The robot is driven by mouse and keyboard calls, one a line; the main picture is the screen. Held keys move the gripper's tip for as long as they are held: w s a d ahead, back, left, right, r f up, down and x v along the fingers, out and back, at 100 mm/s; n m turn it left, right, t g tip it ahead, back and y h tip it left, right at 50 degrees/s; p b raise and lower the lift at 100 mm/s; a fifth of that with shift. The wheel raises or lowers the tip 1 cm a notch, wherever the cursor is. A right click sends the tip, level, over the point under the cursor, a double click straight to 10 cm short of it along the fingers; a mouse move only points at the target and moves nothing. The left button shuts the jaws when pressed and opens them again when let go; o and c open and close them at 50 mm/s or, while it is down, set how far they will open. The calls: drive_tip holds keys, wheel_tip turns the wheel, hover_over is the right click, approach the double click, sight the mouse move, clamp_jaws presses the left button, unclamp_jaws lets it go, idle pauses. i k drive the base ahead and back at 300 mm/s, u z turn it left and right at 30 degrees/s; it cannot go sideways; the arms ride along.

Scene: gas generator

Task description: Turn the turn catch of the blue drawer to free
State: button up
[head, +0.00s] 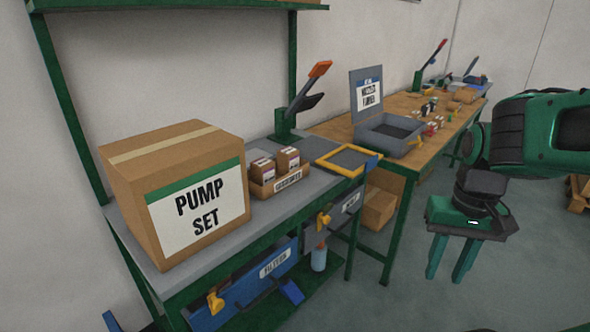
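The blue drawer (240,294) is under the grey-topped bench at the lower middle, with a white label reading something like FILTERS. It looks closed. A yellow turn catch (215,302) sits at the left of its front. The catch is small, and I cannot tell which way it is turned. My gripper (447,279) hangs at the right, fingers pointing down and spread apart, open and empty. It is over the open floor, well to the right of the drawer and touching nothing.
A grey drawer (345,205) with its own yellow catch (323,222) is right of the blue one. A PUMP SET carton (175,190), small boxes and a yellow-framed tray (348,160) stand on the bench. A wooden table (400,105) stands behind. Floor is clear around my gripper.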

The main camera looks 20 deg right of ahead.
sight(216, 304)
drive_tip(key=u, duration=1.7)
drive_tip(key=k, duration=0.85)
drive_tip(key=z, duration=0.7)
